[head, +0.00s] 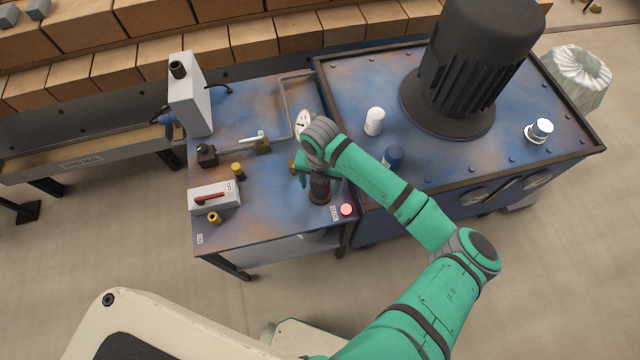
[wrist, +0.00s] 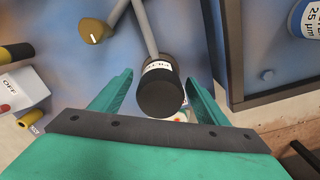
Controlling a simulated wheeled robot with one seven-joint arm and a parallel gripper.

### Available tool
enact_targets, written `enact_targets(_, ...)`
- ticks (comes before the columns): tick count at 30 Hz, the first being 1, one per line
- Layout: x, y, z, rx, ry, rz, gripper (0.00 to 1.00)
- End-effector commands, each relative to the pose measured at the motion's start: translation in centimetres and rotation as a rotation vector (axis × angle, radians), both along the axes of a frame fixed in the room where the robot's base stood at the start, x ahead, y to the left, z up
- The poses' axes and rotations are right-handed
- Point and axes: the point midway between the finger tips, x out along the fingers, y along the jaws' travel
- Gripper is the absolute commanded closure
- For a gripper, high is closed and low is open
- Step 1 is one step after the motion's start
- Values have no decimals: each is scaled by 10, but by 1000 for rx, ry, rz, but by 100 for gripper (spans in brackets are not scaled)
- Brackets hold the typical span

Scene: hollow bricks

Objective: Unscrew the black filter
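The black filter (wrist: 160,92) is a dark cylinder with a white label band, and it sits at the end of a grey pipe in the wrist view. In the head view the black filter (head: 320,190) shows below my gripper, near the front right of the blue bench. My gripper (wrist: 159,77) is open, with one green finger on each side of the filter. A gap shows on the left, and a narrower one on the right. In the head view my gripper (head: 316,170) partly hides the filter's top, and contact cannot be told.
A red-handled switch box (head: 213,197), yellow knobs, a valve (head: 262,144) and a round gauge (head: 303,122) are on the bench. A lit red button (head: 346,209) is close by the filter.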

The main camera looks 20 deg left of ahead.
Motion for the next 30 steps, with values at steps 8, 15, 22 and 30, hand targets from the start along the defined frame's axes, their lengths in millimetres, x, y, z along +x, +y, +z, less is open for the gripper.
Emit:
enact_targets(8, 0, 0, 2, -2, 2, -1, 32)
enact_targets(15, 0, 0, 35, -2, -1, 0, 32)
enact_targets(22, 0, 0, 78, -1, 0, 0, 32)
enact_targets(30, 0, 0, 105, -1, 0, 0, 32)
